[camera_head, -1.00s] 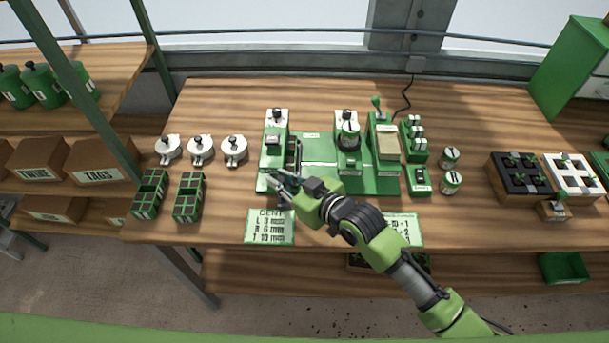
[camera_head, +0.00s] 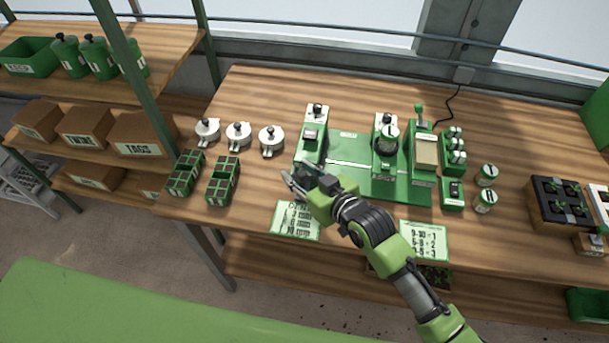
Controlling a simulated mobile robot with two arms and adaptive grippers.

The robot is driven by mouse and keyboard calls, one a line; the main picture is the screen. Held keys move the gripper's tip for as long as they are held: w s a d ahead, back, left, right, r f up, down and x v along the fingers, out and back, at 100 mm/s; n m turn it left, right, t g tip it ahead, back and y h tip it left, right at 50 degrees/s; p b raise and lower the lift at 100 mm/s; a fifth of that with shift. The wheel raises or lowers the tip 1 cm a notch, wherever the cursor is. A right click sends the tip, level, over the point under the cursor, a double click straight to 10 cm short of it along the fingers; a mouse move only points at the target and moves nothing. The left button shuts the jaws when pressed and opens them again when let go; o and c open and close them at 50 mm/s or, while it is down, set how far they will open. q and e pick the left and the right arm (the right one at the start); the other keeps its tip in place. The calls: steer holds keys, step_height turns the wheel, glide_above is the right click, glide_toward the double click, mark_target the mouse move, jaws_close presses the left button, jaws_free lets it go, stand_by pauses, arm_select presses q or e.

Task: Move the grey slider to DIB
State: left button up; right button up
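The green seeder (camera_head: 352,152) stands on the wooden bench. My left gripper is not in view.
A DENT card (camera_head: 297,221) and a number card (camera_head: 424,240) lie along the front. Three lidded pots (camera_head: 238,135) and two divided green trays (camera_head: 222,181) stand left. Two labelled tins (camera_head: 486,176) and a black seedling tray (camera_head: 562,206) stand right.

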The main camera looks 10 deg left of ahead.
steer(key=v, duration=1.1)
steer(key=shift+s+d+r, duration=0.2)
steer(key=shift+s, duration=0.15)
steer(key=s+d+f+m+g+h, duration=0.35)
steer(key=s+d+f+h, duration=0.2)
steer(key=s+d, duration=0.5)
steer(key=s+d+f+m+g+h, duration=0.35)
steer(key=s+d+f, duration=0.4)
steer(key=d, duration=0.55)
step_height(320, 180, down, 27)
steer(key=s+b, duration=0.2)
steer(key=b, duration=0.1)
steer(key=s+d+f+g+b, duration=0.1)
steer(key=s+d+f+b, duration=0.1)
steer(key=s+f, duration=1.5)
step_height(320, 180, down, 2)
steer(key=shift+d+f+g+h+b, duration=0.2)
steer(key=shift+d+g+h+b, duration=0.1)
steer(key=shift+d+b, duration=0.1)
